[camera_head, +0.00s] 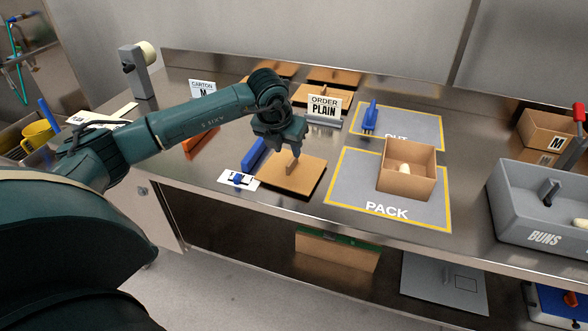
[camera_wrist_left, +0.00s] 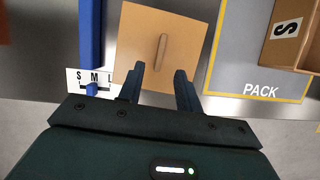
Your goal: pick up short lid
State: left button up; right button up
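A square tan lid (camera_head: 284,182) with a short bar handle on top lies flat on the steel counter, left of the PACK mat. It also shows in the left wrist view (camera_wrist_left: 135,45). My left gripper (camera_head: 296,153) is above the lid, pointing down. In the left wrist view its two fingers (camera_wrist_left: 160,73) are apart with nothing between the tips, and the handle shows just beyond them. Whether the fingers reach down to the handle's height is hard to tell. My right gripper is not in view.
An open carton (camera_head: 405,185) with a pale item inside stands on the PACK mat (camera_head: 345,200). A size card (camera_head: 238,181) and a blue bar (camera_head: 254,154) lie left of the lid. The ORDER PLAIN sign (camera_head: 324,107) stands behind. A grey BUNS bin (camera_head: 540,225) is at right.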

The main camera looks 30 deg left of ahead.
aim_at(291, 161)
pick_arm(q)
jog(key=shift+p+x, duration=0.6)
jog(key=shift+x, duration=2.9)
jog(key=shift+r, duration=0.1)
jog(key=shift+c, duration=0.5)
grip_shut()
